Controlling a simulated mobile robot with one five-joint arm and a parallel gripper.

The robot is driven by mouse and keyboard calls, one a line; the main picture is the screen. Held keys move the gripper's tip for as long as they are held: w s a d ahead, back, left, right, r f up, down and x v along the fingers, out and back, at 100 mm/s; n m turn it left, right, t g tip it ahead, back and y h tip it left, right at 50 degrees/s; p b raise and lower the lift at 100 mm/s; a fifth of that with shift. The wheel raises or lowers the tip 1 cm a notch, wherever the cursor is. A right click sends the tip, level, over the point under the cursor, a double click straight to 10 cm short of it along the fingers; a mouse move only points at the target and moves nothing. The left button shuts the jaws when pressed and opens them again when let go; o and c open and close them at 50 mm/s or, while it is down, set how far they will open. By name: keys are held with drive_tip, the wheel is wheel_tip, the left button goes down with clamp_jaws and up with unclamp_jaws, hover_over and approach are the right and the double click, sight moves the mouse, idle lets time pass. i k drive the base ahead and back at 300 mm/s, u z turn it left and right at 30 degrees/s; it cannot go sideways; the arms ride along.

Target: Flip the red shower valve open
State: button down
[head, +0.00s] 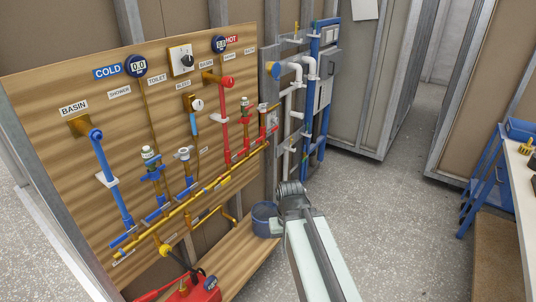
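A wooden panel (60,135) carries blue pipework on its left half and red pipework on its right half. A red upright pipe (224,120) with a red fitting on top stands under the HOT sign (231,41). To its right is a red valve assembly (245,141) on a shorter riser. The small labels on the hot side are hard to read, so I cannot tell for sure which red part is the shower valve or how its handle is set. My gripper (290,188) is right of and below the red parts, apart from them. Its fingers are not clear.
A dark blue bucket (265,220) stands on the wooden ledge (244,258) below the panel, close to my gripper. A red pump box (195,291) is at the front. Grey and blue pipes (308,90) stand right of the panel. The speckled floor (400,210) is clear.

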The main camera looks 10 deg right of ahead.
sight(260, 138)
drive_tip(key=k, duration=0.45)
drive_tip(key=z, duration=0.85)
drive_tip(key=i, duration=1.9)
drive_tip(key=u, duration=2.5)
